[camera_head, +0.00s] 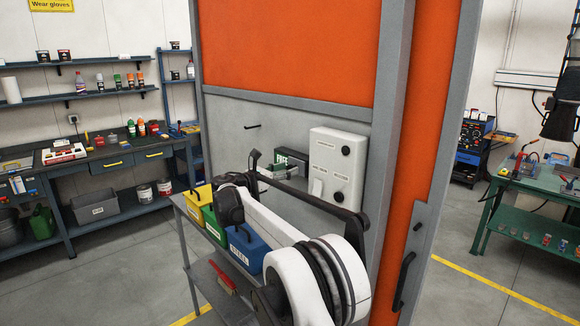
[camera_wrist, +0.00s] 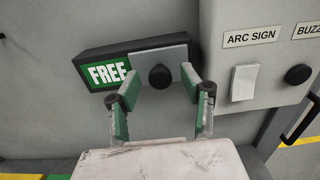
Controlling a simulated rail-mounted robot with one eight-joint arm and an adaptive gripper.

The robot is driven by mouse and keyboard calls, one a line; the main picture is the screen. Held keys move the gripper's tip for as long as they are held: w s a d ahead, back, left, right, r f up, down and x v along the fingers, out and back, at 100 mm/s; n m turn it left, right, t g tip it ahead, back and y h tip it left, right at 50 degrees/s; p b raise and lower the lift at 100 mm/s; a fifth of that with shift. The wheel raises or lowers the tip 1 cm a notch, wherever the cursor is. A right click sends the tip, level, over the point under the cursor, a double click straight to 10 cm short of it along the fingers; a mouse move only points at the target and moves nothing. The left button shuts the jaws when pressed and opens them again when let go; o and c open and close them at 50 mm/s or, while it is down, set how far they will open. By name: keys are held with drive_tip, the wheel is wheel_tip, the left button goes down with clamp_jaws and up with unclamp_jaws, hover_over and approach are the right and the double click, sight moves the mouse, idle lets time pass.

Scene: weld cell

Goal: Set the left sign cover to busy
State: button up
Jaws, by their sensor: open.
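The sign (camera_wrist: 84,74) is a dark framed panel on the grey wall, left of a white control box. Its left half shows green with the word FREE. A plain grey cover (camera_wrist: 144,58) with a round black knob (camera_wrist: 160,76) sits over its right half. My gripper (camera_wrist: 160,84) is open and empty, its green-padded fingers apart on either side of the knob. I cannot tell whether either finger touches it. In the head view the sign (camera_head: 291,157) is partly hidden by my arm and gripper.
The white control box (camera_wrist: 244,50) carries an ARC SIGN label, a white rocker switch (camera_wrist: 244,83) and a black knob (camera_wrist: 298,74), close right of my gripper. Yellow (camera_head: 197,201), green (camera_head: 213,225) and blue bins (camera_head: 248,249) stand on a shelf below.

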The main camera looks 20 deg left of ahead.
drive_tip(key=shift+x, duration=0.95)
clamp_jaws()
